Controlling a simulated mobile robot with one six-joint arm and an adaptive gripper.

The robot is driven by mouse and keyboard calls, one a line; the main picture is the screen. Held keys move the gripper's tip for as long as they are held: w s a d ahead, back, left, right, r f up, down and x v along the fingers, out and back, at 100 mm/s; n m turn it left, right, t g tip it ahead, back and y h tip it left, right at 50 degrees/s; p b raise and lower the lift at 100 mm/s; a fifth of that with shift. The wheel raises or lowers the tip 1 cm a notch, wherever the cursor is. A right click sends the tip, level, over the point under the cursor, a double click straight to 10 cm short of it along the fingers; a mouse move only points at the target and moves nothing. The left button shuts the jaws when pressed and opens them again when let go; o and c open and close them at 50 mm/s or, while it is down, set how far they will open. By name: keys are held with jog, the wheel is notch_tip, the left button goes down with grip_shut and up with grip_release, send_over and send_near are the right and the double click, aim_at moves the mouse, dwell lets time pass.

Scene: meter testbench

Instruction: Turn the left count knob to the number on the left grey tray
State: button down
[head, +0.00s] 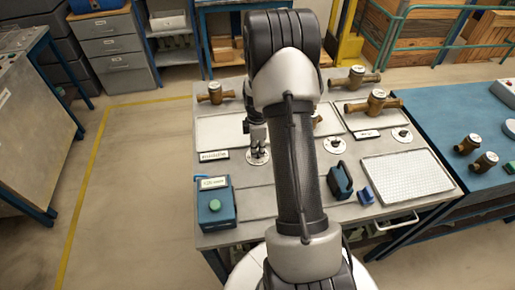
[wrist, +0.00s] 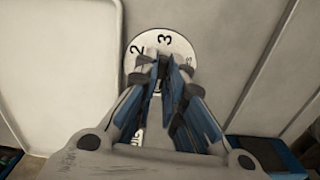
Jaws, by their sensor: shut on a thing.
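The left count knob's round white dial (head: 259,160) lies flat on the bench in front of the left grey tray (head: 214,134). My gripper (head: 257,146) points down over the dial. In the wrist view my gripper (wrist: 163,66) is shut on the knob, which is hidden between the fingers. A small label plate (head: 214,156) sits at the tray's front; its text is too small to read. One brass meter (head: 216,92) stands behind the tray.
The right count knob (head: 402,135) and a right tray (head: 355,119) are across the bench, with brass meters (head: 374,103) nearby. A blue box with a green button (head: 215,206) stands front left. A dark blue holder (head: 340,180) and white grid tray (head: 407,176) are right.

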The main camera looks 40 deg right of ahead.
jog(key=shift+n, duration=0.6)
jog(key=c, duration=1.7)
grip_release()
notch_tip(320, 180, up, 12)
